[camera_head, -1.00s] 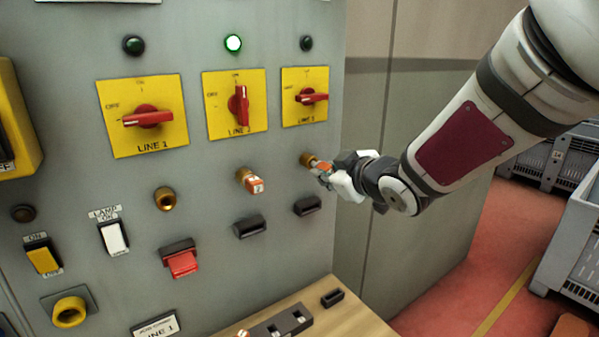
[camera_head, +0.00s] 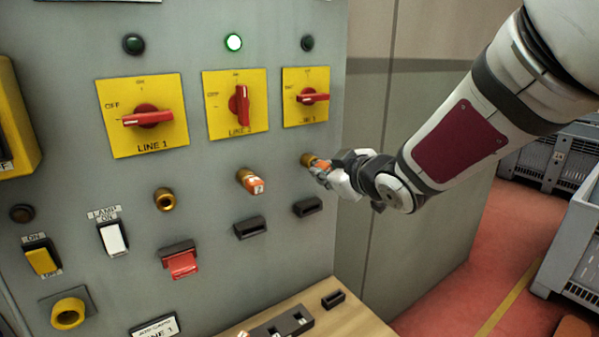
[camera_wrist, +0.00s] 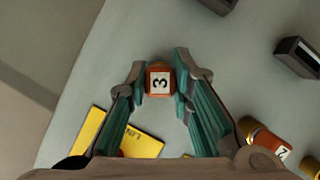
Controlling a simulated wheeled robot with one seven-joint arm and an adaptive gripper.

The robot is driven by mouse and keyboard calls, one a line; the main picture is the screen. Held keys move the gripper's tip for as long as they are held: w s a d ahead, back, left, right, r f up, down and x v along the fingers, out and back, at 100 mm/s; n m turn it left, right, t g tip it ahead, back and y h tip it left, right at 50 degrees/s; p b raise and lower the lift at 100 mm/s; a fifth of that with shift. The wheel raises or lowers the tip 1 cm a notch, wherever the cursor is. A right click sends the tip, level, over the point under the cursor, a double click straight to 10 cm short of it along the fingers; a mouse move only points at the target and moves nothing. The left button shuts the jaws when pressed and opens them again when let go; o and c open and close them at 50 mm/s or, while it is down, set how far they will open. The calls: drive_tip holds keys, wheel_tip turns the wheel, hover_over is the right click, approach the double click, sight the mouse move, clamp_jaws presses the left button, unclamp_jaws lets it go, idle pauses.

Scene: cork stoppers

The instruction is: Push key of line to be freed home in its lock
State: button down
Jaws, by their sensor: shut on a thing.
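My gripper (camera_head: 326,172) is shut on the orange key marked 3 (camera_wrist: 159,82), at the brass lock (camera_head: 308,160) below the right-hand switch. In the wrist view the key's numbered end sits between the fingertips. How deep the key sits in the lock is hidden by the fingers. An orange key (camera_head: 251,183) stands in the middle lock and also shows in the wrist view (camera_wrist: 268,143). The left lock (camera_head: 164,199) is empty. The line 1 switch (camera_head: 148,119) and the right-hand switch (camera_head: 312,97) have level handles; the line 2 switch (camera_head: 241,106) handle is upright.
The lamp (camera_head: 233,43) above line 2 glows green; the lamps (camera_head: 133,44) beside it are dark. Black holders (camera_head: 307,207) and a red block (camera_head: 181,262) stick out below the locks. A wooden shelf (camera_head: 352,318) is at the bottom. The right side is free.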

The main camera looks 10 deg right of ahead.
drive_tip(key=shift+w+a, duration=0.2)
drive_tip(key=shift+w, duration=0.25)
drive_tip(key=c, duration=1.3)
unclamp_jaws()
drive_tip(key=shift+c, duration=0.2)
drive_tip(key=v, duration=1.2)
